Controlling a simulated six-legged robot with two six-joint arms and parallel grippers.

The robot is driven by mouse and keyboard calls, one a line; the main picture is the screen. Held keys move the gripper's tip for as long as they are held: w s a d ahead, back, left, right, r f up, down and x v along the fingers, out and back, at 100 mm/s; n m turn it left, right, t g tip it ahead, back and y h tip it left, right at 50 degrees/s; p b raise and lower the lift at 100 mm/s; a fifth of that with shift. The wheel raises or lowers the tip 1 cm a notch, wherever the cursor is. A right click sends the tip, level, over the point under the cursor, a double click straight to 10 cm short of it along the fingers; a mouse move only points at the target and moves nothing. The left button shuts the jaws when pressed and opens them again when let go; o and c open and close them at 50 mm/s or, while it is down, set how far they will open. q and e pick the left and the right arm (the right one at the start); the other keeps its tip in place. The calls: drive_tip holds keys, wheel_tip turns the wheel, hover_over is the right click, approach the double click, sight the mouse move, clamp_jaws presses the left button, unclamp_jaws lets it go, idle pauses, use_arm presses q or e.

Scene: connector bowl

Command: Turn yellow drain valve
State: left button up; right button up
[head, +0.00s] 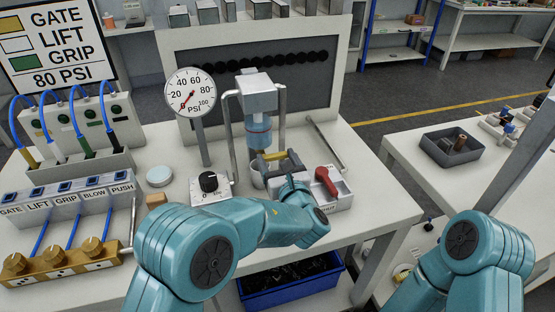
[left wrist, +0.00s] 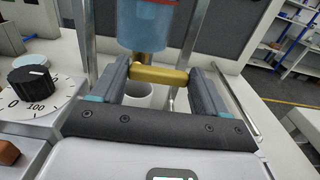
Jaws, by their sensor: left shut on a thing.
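The yellow drain valve (head: 273,156) is a short yellow bar at the bottom of a clear blue bowl (head: 258,136) under a grey block. In the left wrist view the yellow valve (left wrist: 158,76) lies crosswise between the two fingers. My left gripper (head: 278,163) is shut on it, its fingers at the bar's two ends; in the left wrist view the gripper (left wrist: 160,82) shows both dark fingers. The pressure gauge (head: 190,93) has its red needle near 0. My right arm shows at lower right, but its gripper is out of frame.
A pale cup (left wrist: 138,96) stands below the valve. A black dial (head: 208,182) is left of the bowl, and a red lever (head: 326,180) is to its right. Metal posts (head: 228,135) flank the bowl closely. A grey tray (head: 450,150) sits on the right table.

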use_arm(q)
drive_tip(key=shift+f+b, duration=0.1)
drive_tip(key=shift+b, duration=0.6)
drive_tip(key=n+b, duration=0.4)
drive_tip(key=b, duration=0.3)
drive_tip(key=a+r+n+b, duration=0.1)
drive_tip(key=n+b, duration=0.3)
drive_tip(key=b, duration=0.3)
drive_tip(key=a+n+b, duration=0.1)
drive_tip(key=n+b, duration=0.3)
drive_tip(key=b, duration=0.3)
drive_tip(key=shift+s+r+n, duration=0.35)
drive_tip(key=shift+n, duration=0.05)
drive_tip(key=shift+s+a+r+n+b, duration=0.1)
drive_tip(key=shift+a+r+n+b, duration=0.1)
drive_tip(key=shift+n+b, duration=0.5)
drive_tip(key=shift+a+r+n+b, duration=0.1)
drive_tip(key=shift+a+n+b, duration=0.05)
drive_tip(key=shift+n+b, duration=0.55)
drive_tip(key=o, duration=1.1)
drive_tip(key=shift+a, duration=0.1)
drive_tip(key=shift+c, duration=0.2)
drive_tip(key=shift+s, duration=0.15)
